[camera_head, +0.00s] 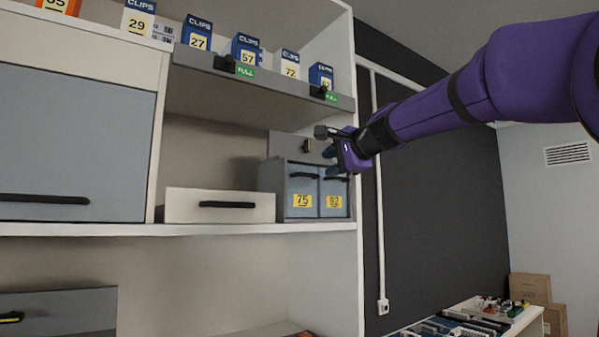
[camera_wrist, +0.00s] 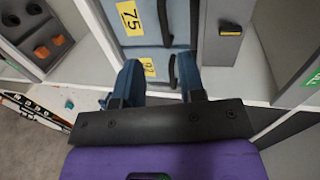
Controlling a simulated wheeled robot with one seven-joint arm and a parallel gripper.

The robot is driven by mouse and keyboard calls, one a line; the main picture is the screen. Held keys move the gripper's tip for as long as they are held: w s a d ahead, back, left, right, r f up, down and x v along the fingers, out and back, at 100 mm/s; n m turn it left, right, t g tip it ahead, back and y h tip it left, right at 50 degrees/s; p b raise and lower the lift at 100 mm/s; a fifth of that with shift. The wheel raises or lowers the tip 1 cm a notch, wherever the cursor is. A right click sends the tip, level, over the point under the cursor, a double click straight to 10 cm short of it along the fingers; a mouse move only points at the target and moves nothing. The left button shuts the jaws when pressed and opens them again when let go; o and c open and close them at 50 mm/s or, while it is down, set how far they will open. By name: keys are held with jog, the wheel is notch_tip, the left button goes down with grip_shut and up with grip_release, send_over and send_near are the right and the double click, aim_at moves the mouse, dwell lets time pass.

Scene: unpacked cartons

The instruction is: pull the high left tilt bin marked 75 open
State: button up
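The tilt bin marked 75 (camera_head: 303,190) is the left one of two grey-blue bins side by side in a grey housing on the shelf. Its front looks closed, with a dark bar handle (camera_head: 303,175) near its top. In the wrist view the 75 bin (camera_wrist: 145,28) is at the top, its dark handle (camera_wrist: 163,22) beside the label. My gripper (camera_head: 333,154) is in front of the upper part of the right bin. In the wrist view my gripper (camera_wrist: 159,68) has its two blue fingers spread, with nothing held between them, below the 75 bin.
The right bin (camera_head: 334,190) looks closed and its number seems to be 62. A grey panel with a dark knob (camera_head: 307,146) is above the bins. A pale drawer (camera_head: 219,205) is to their left. Clip boxes (camera_head: 246,52) line the shelf above. The shelf's side wall (camera_head: 356,120) is at the right.

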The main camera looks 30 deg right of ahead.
aim_at(309, 174)
jog(key=x, duration=1)
jog(key=shift+w+r, duration=0.15)
jog(key=shift+w, duration=0.3)
jog(key=shift+d, duration=0.1)
grip_shut()
